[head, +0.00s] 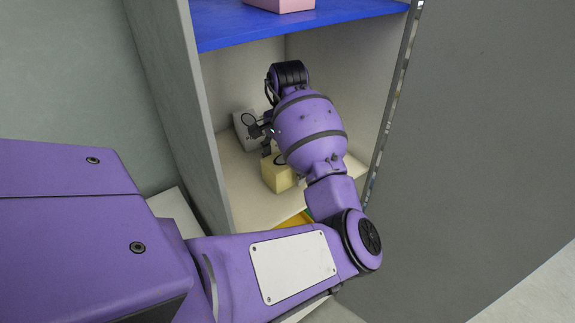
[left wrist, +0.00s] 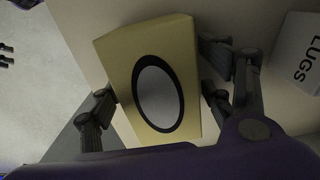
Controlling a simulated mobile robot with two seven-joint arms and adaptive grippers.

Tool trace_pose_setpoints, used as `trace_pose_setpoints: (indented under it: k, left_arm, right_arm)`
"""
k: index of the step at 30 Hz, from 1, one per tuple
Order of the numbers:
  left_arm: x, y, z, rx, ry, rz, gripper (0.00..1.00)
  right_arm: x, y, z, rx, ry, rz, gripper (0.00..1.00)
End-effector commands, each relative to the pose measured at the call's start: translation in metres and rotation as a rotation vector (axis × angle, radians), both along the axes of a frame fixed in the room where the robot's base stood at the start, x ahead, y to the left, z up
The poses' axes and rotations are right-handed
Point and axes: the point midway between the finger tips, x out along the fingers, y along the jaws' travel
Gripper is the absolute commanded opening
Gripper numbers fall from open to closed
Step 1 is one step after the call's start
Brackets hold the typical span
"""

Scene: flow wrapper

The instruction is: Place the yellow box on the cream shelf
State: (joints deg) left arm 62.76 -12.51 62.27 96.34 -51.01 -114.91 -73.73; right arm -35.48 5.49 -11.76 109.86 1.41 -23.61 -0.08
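The yellow box (head: 274,176) is in the cream shelf bay, at or just above the cream shelf (head: 250,205). Its pale yellow face with a grey, black-ringed oval fills the middle of the left wrist view (left wrist: 112,50). My left gripper (head: 263,138) is at the box, partly hidden by my purple arm. In the left wrist view its dark fingers (left wrist: 158,96) lie along both sides of the box, very close to its edges. I cannot tell whether they press on it. My right gripper is not in view.
A white box (head: 243,129) stands behind the yellow box; lettering reading LUGS shows in the left wrist view (left wrist: 300,55). A blue shelf (head: 240,28) above bears a pink box (head: 283,4). Grey cabinet side walls (head: 165,75) bound the bay. Something orange-yellow (head: 292,220) shows below.

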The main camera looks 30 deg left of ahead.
Motion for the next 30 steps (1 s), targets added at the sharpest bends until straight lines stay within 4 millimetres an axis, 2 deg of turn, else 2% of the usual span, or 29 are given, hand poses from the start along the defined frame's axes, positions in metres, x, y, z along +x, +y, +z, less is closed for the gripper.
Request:
trace_pose_setpoints:
  k: [5, 8, 21, 30]
  left_arm:
    - [0.0, 0.0, 0.001, 0.0, 0.0, 0.0, 0.73]
    - [0.001, 0.0, 0.008, 0.0, -0.003, 0.0, 0.73]
    - [0.001, -0.001, 0.071, -0.001, -0.003, 0.0, 0.73]
    - [0.0, 0.0, 0.078, -0.001, 0.001, 0.001, 0.73]
  right_arm:
    - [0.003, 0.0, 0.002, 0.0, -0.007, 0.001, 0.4]
    - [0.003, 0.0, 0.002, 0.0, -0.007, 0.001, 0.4]
    - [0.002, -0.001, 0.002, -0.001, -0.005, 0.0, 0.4]
    - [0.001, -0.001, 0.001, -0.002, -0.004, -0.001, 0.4]
